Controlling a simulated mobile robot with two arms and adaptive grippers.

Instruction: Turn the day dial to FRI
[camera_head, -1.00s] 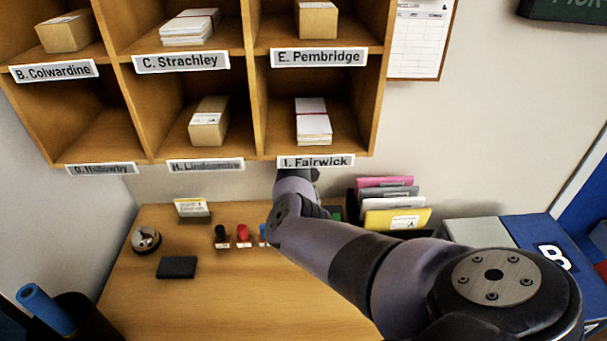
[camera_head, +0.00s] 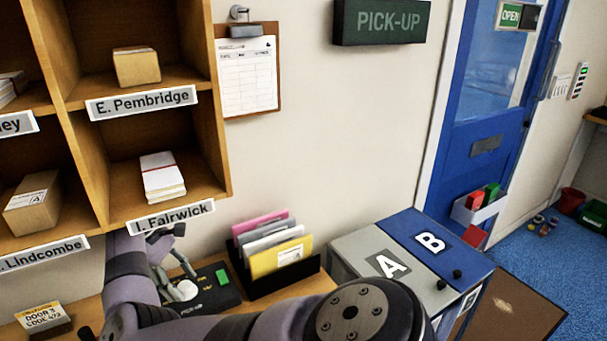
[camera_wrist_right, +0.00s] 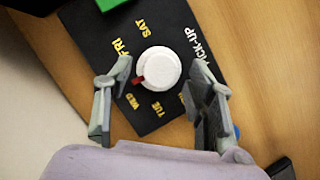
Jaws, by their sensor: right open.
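The day dial is a white round knob (camera_wrist_right: 160,66) with a red pointer, on a black panel (camera_wrist_right: 180,28) with yellow lettering. In the right wrist view, FRI, SAT, WED and TUE can be read around it. The red pointer (camera_wrist_right: 138,80) points left and slightly down, between WED and FRI; a finger covers part of that side. My right gripper (camera_wrist_right: 156,80) is open, with one finger on each side of the knob; I cannot tell whether they touch it. The knob also shows in the head view (camera_head: 186,290) below my right gripper (camera_head: 172,264). My left gripper is not in view.
A green block (camera_head: 222,276) sits on the panel. A black rack (camera_head: 285,280) with coloured folders stands just right of it. Pigeonhole shelves (camera_head: 215,130) hang above my right arm. Grey and blue boxes marked A and B (camera_head: 455,262) stand further right.

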